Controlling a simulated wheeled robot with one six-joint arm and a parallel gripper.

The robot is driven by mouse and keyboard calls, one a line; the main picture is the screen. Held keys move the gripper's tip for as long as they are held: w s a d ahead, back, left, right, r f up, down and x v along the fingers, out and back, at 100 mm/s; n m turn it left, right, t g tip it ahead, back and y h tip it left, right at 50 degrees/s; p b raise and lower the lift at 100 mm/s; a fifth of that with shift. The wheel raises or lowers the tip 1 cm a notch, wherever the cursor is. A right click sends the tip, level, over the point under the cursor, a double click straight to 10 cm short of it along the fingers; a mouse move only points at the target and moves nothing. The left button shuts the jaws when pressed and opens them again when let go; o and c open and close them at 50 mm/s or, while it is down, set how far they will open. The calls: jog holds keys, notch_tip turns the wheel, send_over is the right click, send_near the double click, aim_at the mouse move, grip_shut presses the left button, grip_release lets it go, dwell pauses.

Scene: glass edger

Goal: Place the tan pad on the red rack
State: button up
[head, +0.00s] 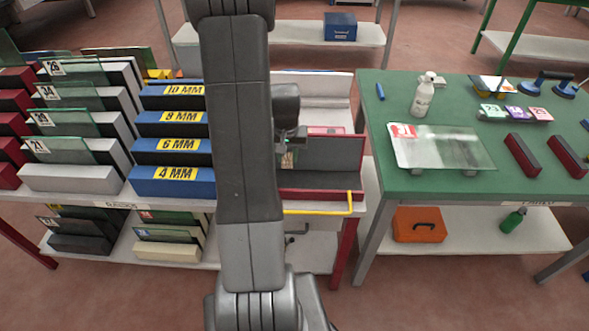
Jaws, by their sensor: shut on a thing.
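My gripper (290,148) is in the middle of the view, in front of the edging machine (320,190), partly hidden behind my own arm. It is shut on a small pale thing (287,160), which is mostly hidden; it may be the tan pad, but its colour and shape are hard to tell. No other tan pad shows clearly. Red rack blocks (10,150) stand in a stepped row at the far left edge, cut off by the picture, well apart from my gripper.
Blue racks (171,182) and grey racks (68,178) with upright glass sheets fill the left bench.

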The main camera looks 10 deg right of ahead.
aim_at(288, 178)
jog(key=shift+f, duration=3.1)
jog(key=shift+f, duration=0.15)
jog(key=o, duration=0.9)
jog(key=r, duration=0.4)
jog(key=s+r, duration=0.1)
jog(key=r, duration=0.7)
jog(key=shift+s+a+r, duration=0.15)
jog(key=shift+s+a, duration=0.05)
jog(key=shift+s, duration=0.05)
